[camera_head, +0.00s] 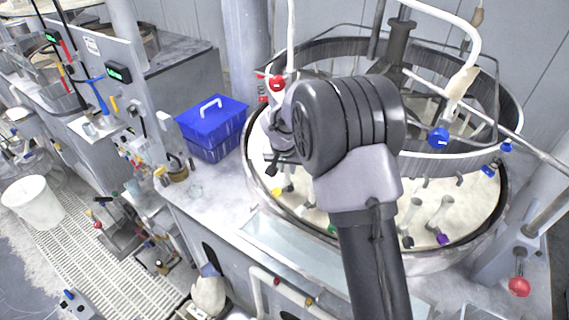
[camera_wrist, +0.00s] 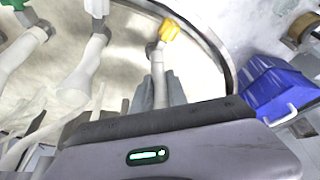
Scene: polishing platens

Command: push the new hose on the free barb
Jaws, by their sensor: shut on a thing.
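My gripper (camera_wrist: 160,88) reaches down over the left part of the round pale platen (camera_head: 470,195). In the wrist view its grey fingers are shut on a short pale hose (camera_wrist: 158,63). The hose's far end lies close to a yellow-ended fitting (camera_wrist: 170,30); I cannot tell whether they touch or only overlap in the picture. The yellow end also shows in the head view (camera_head: 277,191), just below my gripper (camera_head: 271,168). No bare barb can be made out clearly.
A blue lidded box (camera_head: 212,130) stands left of the platen. Other pale fittings rise nearby, one with a green end (camera_wrist: 17,4). Purple (camera_head: 443,239) and black (camera_head: 408,242) ended ones stand at right. A metal ring frame (camera_head: 450,165) hangs above the platen.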

